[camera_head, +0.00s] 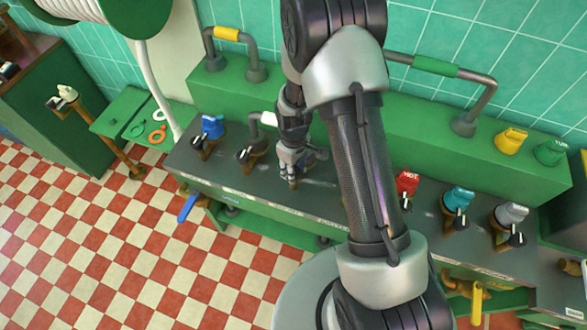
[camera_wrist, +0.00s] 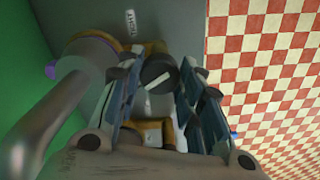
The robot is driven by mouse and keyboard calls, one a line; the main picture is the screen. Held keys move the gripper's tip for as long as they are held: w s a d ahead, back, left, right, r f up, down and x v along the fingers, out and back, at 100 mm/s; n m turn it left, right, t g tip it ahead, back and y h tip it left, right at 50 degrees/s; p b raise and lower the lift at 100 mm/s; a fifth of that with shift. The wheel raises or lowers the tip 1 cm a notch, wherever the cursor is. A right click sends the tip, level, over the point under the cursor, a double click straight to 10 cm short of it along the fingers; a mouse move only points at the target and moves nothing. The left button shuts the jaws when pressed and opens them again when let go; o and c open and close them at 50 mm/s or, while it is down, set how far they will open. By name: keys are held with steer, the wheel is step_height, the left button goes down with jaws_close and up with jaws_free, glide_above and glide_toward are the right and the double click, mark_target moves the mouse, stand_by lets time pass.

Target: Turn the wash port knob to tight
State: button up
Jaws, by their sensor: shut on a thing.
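The wash port knob (camera_wrist: 158,72) is a dark round knob with a white pointer bar, seen in the wrist view. The bar lies at a slant, its right end higher in the picture. My gripper (camera_wrist: 157,84) has one finger on each side of the knob and is shut on it. A small white label with dark letters (camera_wrist: 131,22) is on the grey panel beyond the knob. In the head view my gripper (camera_head: 289,168) points down at the panel's middle and hides the knob. I cannot read the tight mark.
Other valves stand along the grey counter (camera_head: 335,202): blue-tagged (camera_head: 212,126), red-tagged (camera_head: 407,182), teal-tagged (camera_head: 458,198) and grey-tagged (camera_head: 512,213). A grey pipe (camera_wrist: 40,122) runs close left of my gripper in the wrist view. The checkered floor (camera_head: 100,235) is open at the left.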

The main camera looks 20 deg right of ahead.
steer(key=m, duration=0.6)
steer(key=shift+b, duration=0.4)
stand_by(0.3)
steer(key=o, duration=1.1)
steer(key=shift+c, duration=0.2)
steer(key=shift+r, duration=0.1)
step_height(320, 180, up, 12)
